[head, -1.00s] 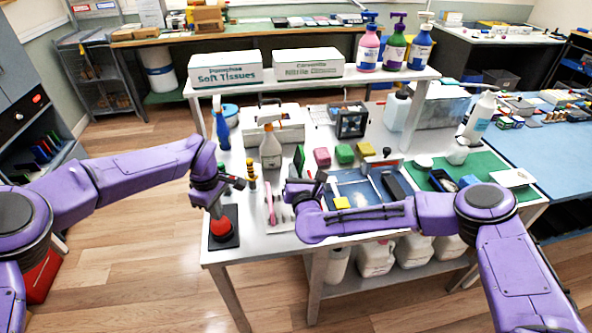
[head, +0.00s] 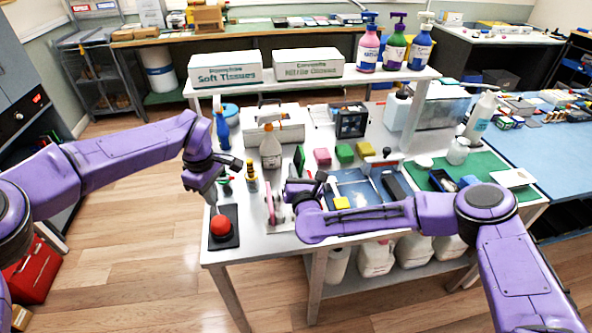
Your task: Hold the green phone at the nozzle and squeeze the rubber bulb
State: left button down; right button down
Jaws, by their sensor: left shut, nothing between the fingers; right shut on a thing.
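The red rubber bulb (head: 221,225) sits on a black base (head: 232,241) at the table's front left corner. My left gripper (head: 212,203) is shut and empty, just above and slightly left of the bulb, pointing down; a small gap seems to lie between them. My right gripper (head: 302,184) is shut on the green phone (head: 299,157), which stands upright, with a green face and dark edge. The wrist hides the fingers and the phone's lower part. I cannot clearly pick out the nozzle near the phone.
A pink upright item (head: 271,207) and a yellow-black striped item (head: 251,178) stand between my grippers. Pink (head: 322,156), green and yellow blocks and a blue tray (head: 362,199) lie to the right.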

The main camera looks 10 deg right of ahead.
pick_arm(q)
jog(key=shift+r, duration=0.2)
notch_tip(320, 180, up, 12)
dwell(0.4)
jog(key=shift+f, duration=0.15)
